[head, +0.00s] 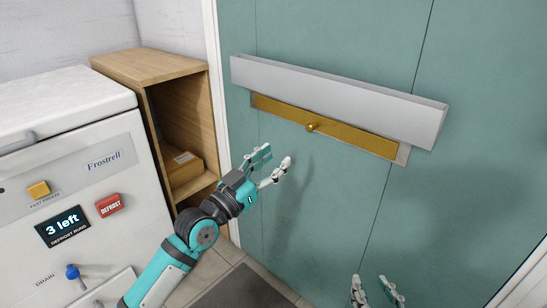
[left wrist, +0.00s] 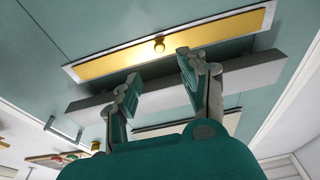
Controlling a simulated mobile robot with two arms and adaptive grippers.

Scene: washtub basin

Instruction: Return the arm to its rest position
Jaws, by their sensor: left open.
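My left arm comes in from the lower left in the head view. Its gripper (head: 272,167) is open and empty in front of the teal door, below the brass plate. In the left wrist view the same gripper (left wrist: 158,76) has its two fingers spread apart, with nothing between them. My right gripper (head: 376,289) shows at the bottom edge of the head view. Its fingertips are apart and nothing is seen between them; the rest of it is out of frame.
The teal door (head: 310,210) carries a grey ledge (head: 345,98) and a brass plate (head: 350,138) with a knob (head: 312,126). A white freezer (head: 75,160) and a wooden cabinet (head: 150,66) holding a cardboard box (head: 183,168) stand left. A dark mat (head: 240,290) lies below.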

